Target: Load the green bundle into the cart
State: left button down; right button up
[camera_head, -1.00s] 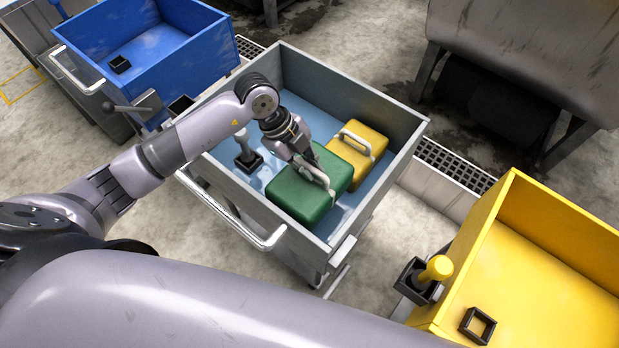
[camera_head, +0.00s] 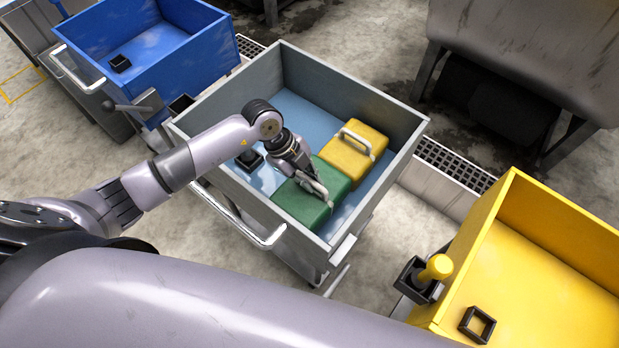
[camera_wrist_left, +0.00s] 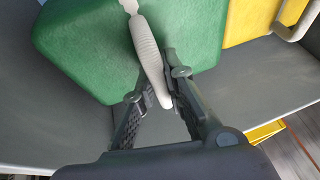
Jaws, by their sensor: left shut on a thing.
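The green bundle (camera_head: 298,206) is a rounded block with a pale handle on top, inside the grey cart (camera_head: 355,75) at its near right side. My left gripper (camera_head: 322,189) is shut on that handle. In the left wrist view the handle (camera_wrist_left: 146,50) runs down between the fingers (camera_wrist_left: 157,100), above the green bundle (camera_wrist_left: 90,50). The bundle sits low, within the cart walls; I cannot tell whether its underside touches the cart's blue floor. A yellow bundle (camera_head: 352,160) with a pale handle lies beside it. My right gripper is not in view.
The cart's walls stand close to the green bundle; its blue floor (camera_head: 305,112) is bare toward the back. A blue cart (camera_head: 165,55) stands at upper left, a yellow cart (camera_head: 540,270) at lower right. A dark grey machine (camera_head: 530,50) is at upper right.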

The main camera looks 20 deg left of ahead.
pick_arm(q)
jog(key=shift+f, duration=0.4)
jog(key=c, duration=1.6)
grip_release()
jog(key=shift+c, duration=0.2)
jog(key=shift+r, duration=0.3)
jog(key=v, duration=1.2)
jog(key=shift+r, duration=0.25)
